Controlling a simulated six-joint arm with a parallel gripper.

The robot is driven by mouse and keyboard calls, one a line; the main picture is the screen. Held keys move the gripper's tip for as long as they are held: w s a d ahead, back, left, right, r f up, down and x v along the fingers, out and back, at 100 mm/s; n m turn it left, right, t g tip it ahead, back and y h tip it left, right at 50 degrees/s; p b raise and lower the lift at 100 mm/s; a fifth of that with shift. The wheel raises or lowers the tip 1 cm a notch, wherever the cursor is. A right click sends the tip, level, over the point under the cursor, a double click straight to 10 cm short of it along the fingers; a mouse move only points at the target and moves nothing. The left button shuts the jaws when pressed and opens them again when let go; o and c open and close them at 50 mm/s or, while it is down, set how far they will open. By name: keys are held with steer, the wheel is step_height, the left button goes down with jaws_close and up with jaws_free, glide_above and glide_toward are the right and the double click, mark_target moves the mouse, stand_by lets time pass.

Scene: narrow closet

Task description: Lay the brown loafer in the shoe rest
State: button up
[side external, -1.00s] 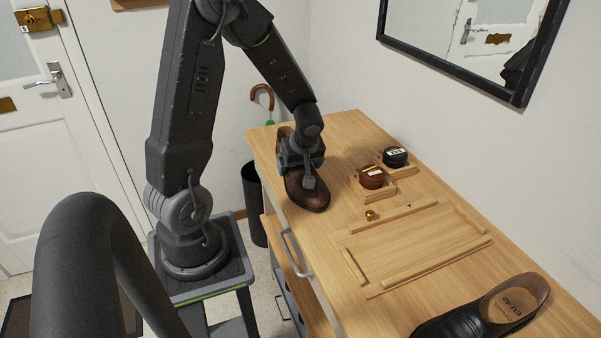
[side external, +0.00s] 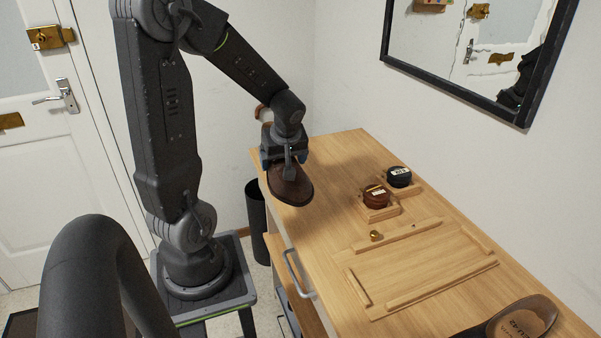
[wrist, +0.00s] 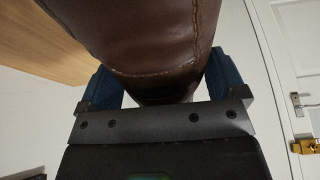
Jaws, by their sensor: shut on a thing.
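The brown loafer (side external: 291,185) is held in my gripper (side external: 285,160) at the far left end of the wooden bench top, apparently raised above it. In the wrist view the loafer's brown leather (wrist: 150,45) sits between the two blue finger pads of my gripper (wrist: 158,85), which are shut on it. The shoe rest (side external: 425,275) is a rectangle framed by low wooden strips on the bench top, and it is empty. The loafer is apart from it, to its left and farther back.
A brown tin (side external: 376,197) and a black tin (side external: 399,177) sit in wooden holders behind the rest. A small brass piece (side external: 376,236) lies by the rest's back left corner. A mirror (side external: 460,95) hangs on the wall.

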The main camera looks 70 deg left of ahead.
steer(key=s+a+r, duration=0.3)
steer(key=s+r, duration=0.1)
steer(key=s, duration=0.2)
steer(key=w+d+m, duration=0.2)
steer(key=w, duration=0.1)
steer(key=w+d+m+t, duration=0.1)
steer(key=w+d+m, duration=0.1)
steer(key=w, duration=0.2)
steer(key=w+d+m+t+h, duration=0.1)
steer(key=w+d+m, duration=0.1)
steer(key=w, duration=0.1)
steer(key=shift+w+r+m, duration=0.15)
steer(key=shift+w+m, duration=0.1)
steer(key=shift+m, duration=0.05)
steer(key=w+d+m+t+h, duration=0.2)
steer(key=w+d+m, duration=0.4)
steer(key=w+d, duration=0.3)
steer(key=m+h, duration=0.2)
steer(key=m, duration=0.3)
glide_above(424, 258)
steer(key=s, duration=0.2)
steer(key=f, duration=0.6)
steer(key=shift+a, duration=0.25)
steer(key=shift+w+d+f, duration=0.1)
steer(key=shift+d+f, duration=0.15)
steer(key=shift+f, duration=1.9)
steer(key=shift+f, duration=0.15)
